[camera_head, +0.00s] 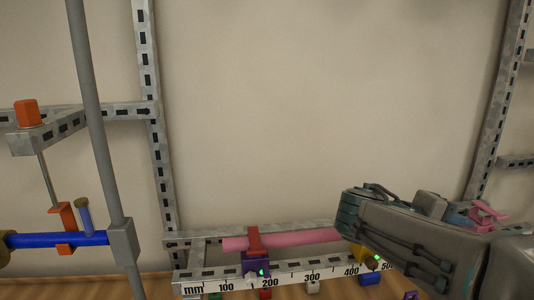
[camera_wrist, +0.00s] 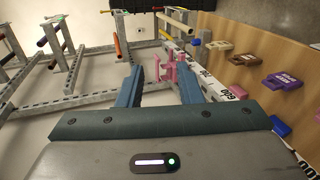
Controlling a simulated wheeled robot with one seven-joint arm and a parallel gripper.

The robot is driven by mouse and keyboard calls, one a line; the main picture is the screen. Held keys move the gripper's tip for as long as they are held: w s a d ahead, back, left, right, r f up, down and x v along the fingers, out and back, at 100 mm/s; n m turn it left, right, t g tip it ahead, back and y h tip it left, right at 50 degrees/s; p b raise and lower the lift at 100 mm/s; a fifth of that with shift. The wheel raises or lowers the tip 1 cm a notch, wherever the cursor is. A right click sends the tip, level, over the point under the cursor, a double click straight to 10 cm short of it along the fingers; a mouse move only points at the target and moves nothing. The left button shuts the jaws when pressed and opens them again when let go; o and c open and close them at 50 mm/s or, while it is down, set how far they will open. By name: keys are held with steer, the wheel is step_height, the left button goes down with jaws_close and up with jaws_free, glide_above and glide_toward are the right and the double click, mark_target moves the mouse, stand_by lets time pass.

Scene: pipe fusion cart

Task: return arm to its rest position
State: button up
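My gripper (camera_wrist: 160,92) shows in the wrist view with its two blue-grey fingers spread apart and nothing held between them. Beyond the fingertips, a pink clamp-like part (camera_wrist: 182,68) sits on the ruler rail, and it looks apart from the fingers. In the head view my arm (camera_head: 415,235) reaches in from the lower right, over the right end of the ruler rail (camera_head: 290,281). The same kind of pink part (camera_head: 487,215) shows just past my arm.
A pink pipe (camera_head: 310,240) lies along the rail in a purple and red clamp (camera_head: 256,262). At left stand a grey post (camera_head: 92,110) and a blue pipe (camera_head: 30,240). Labelled blocks (camera_wrist: 284,80) lie on the wooden surface. The wall area above the rail is clear.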

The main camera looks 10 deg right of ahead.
steer(key=s+a+f+t+y+p, duration=0.1)
steer(key=s+a+f+y+p, duration=0.1)
steer(key=a+f+y+p, duration=0.2)
steer(key=s+a+f+m+t+y+p, duration=0.1)
steer(key=a+f+y+p, duration=0.2)
steer(key=a+y, duration=0.7)
steer(key=a+p, duration=0.1)
steer(key=a, duration=0.8)
steer(key=shift+s+f+m+p, duration=0.3)
steer(key=shift+s+f+p, duration=0.05)
steer(key=shift+f+p, duration=0.05)
